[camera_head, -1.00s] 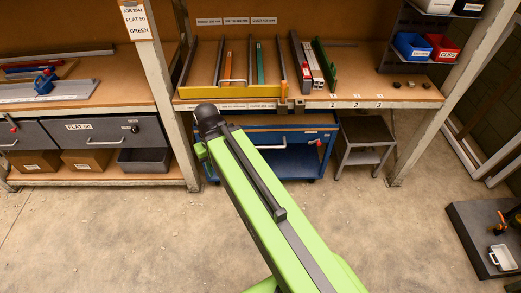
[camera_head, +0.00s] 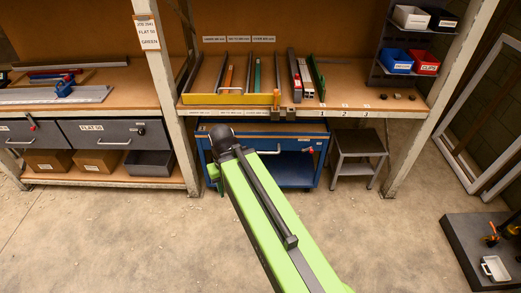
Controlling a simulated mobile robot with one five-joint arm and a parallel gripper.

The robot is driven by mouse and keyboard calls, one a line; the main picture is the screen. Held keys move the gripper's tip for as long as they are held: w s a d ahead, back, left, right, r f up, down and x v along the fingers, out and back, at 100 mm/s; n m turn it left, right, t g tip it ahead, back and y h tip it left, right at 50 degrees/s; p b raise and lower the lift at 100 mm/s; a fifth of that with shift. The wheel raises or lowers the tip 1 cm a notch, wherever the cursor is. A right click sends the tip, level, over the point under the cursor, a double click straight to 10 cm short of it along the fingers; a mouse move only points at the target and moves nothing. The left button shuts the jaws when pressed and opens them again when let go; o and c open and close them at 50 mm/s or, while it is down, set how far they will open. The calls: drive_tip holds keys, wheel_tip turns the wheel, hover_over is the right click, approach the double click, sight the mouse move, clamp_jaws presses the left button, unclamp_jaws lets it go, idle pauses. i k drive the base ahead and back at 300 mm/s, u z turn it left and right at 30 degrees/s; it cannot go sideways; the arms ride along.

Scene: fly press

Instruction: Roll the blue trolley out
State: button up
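The blue trolley (camera_head: 300,174) stands under the middle workbench, its brown top partly beneath the bench edge. It has a drawer front with a light bar handle (camera_head: 271,152) and an open lower shelf. My green arm reaches up from the bottom of the picture, and its black end joint covers the trolley's left front. My gripper (camera_head: 216,180) is mostly hidden under that end joint; only small green parts show by the trolley's left side. I cannot see its fingers or whether it touches the trolley.
A grey stool (camera_head: 357,143) stands close to the trolley's right. Bench posts stand on both sides, the left one (camera_head: 167,100) close to the trolley. Grey drawers (camera_head: 112,133) are at left. A dark platform (camera_head: 470,250) lies at lower right. The floor in front is clear.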

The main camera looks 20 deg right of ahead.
sight(279, 145)
drive_tip(key=u, duration=0.05)
drive_tip(key=i, duration=1.2)
drive_tip(key=u, duration=0.4)
